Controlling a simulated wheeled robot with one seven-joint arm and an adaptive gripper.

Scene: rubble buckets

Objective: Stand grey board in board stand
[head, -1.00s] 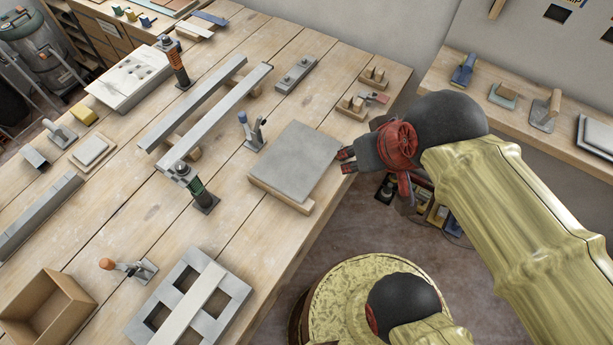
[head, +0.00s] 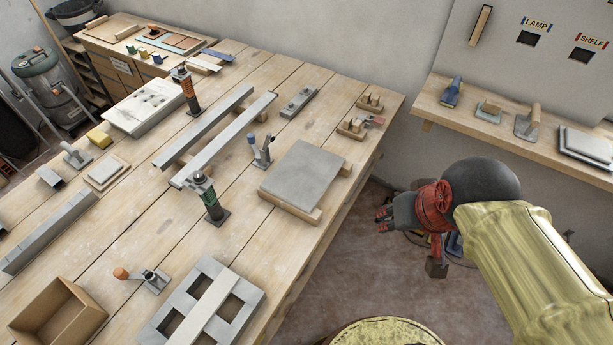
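The grey board (head: 303,172) is a flat square slab in the head view. It lies flat, raised on pale wooden supports (head: 292,208), near the right edge of the workbench. I cannot tell for sure which thing is the board stand; two small wooden blocks with upright pieces, one nearer (head: 351,130) and one farther (head: 369,104), stand behind the board at the bench's far right corner. My gripper (head: 381,220) is right of the board, beyond the bench edge and apart from it. Its fingertips look small but spread, with nothing between them.
A blue-handled clamp (head: 260,150) stands close left of the board. Two long grey bars (head: 225,140) and upright clamps lie farther left. A grey frame (head: 245,290) and an open cardboard box (head: 58,315) are in front. A shelf (head: 520,135) with trowels is on the right wall.

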